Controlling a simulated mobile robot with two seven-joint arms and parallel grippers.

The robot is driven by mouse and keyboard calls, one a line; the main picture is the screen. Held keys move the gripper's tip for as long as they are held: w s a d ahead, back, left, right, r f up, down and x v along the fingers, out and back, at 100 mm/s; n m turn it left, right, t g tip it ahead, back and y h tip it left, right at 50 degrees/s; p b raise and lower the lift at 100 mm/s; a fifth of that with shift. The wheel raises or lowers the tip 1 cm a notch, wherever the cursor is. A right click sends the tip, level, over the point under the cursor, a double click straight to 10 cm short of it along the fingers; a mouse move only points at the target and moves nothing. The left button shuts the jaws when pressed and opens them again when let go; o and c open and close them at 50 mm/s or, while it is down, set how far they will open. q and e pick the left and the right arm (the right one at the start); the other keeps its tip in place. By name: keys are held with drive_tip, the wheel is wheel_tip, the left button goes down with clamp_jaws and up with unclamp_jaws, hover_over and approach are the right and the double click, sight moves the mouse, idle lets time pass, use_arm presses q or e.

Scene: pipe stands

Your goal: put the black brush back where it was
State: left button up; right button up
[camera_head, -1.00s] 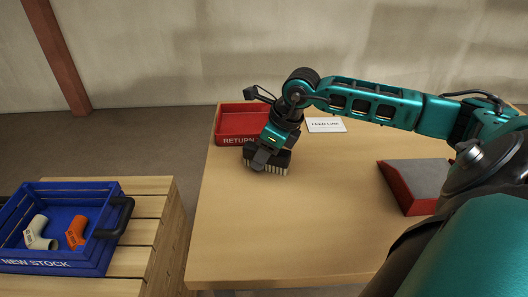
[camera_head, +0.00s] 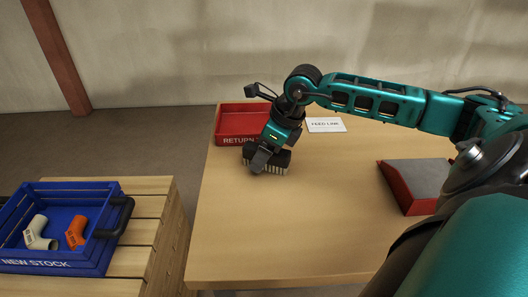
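The black brush (camera_head: 282,159) with pale bristles rests bristles down on the wooden table, just in front of the red RETURN tray (camera_head: 226,136). My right gripper (camera_head: 260,160) reaches down onto the brush from above, with one finger in front of its left part. The other finger is hidden, so I cannot tell whether the gripper is shut on the brush. My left gripper is not in view.
A white FEED LINE card (camera_head: 326,125) lies at the table's back. A red wedge-shaped block with a grey top (camera_head: 415,178) is at the right. A blue NEW STOCK crate (camera_head: 75,258) holds a white and an orange pipe piece. The table's front middle is clear.

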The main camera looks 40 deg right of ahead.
drive_tip(key=shift+v, duration=3.4)
drive_tip(key=shift+r, duration=0.1)
